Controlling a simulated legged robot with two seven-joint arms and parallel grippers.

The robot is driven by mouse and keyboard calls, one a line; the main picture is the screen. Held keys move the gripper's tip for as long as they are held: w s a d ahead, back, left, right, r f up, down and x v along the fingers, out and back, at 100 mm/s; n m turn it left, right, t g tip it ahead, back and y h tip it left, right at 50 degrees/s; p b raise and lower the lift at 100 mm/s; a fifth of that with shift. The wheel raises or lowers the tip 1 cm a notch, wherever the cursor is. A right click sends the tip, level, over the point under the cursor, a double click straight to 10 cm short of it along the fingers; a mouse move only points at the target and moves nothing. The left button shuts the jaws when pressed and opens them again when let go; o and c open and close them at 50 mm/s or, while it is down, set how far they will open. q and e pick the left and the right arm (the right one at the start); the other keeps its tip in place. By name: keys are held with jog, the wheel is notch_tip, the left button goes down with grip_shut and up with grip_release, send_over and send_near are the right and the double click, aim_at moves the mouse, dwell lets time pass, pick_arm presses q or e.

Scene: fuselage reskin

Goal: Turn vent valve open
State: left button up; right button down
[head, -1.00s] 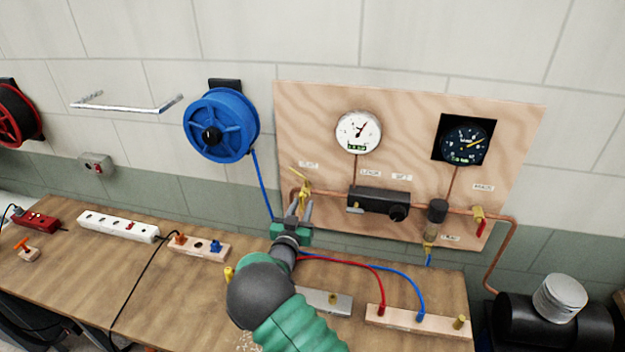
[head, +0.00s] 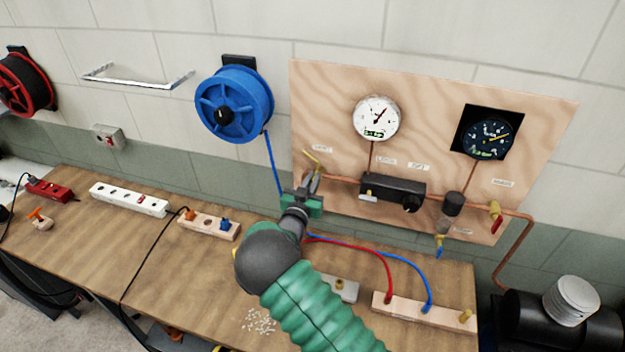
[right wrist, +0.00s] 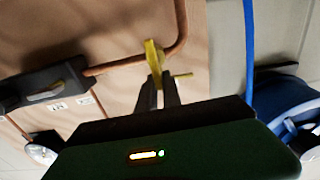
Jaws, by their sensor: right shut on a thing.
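A yellow valve (head: 312,158) sits at the left end of the copper pipe on the plywood panel, under a small label too blurred to read. It also shows in the right wrist view (right wrist: 153,58), with a short yellow stub sticking out to the right. My right gripper (head: 315,177) reaches up to the valve from below. In the right wrist view its two dark fingertips (right wrist: 158,84) are closed on the lower part of the yellow valve and partly hide it. My left gripper is not in view.
The panel (head: 335,110) carries a white gauge (head: 377,118), a dark gauge (head: 488,139), a black block (head: 392,187) and a red-handled valve (head: 495,213). A blue reel (head: 234,104) hangs at left. Red and blue leads run across the workbench (head: 185,262) beside my arm.

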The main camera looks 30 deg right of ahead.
jog(key=shift+w+a+f, duration=0.1)
jog(key=shift+a, duration=0.05)
jog(key=shift+d, duration=0.2)
jog(key=shift+w+a+f+n+b, duration=0.3)
jog(key=shift+f+n, duration=0.2)
jog(key=shift+n, duration=2.5)
jog(key=shift+w+a+f+n+b, duration=0.3)
jog(key=shift+f+n, duration=0.2)
jog(key=shift+n, duration=2.5)
jog(key=shift+w+a+f+n+b, duration=0.2)
jog(key=shift+w+a+f+n, duration=0.25)
jog(key=shift+n, duration=2.55)
jog(key=shift+s, duration=0.1)
jog(key=shift+f, duration=0.1)
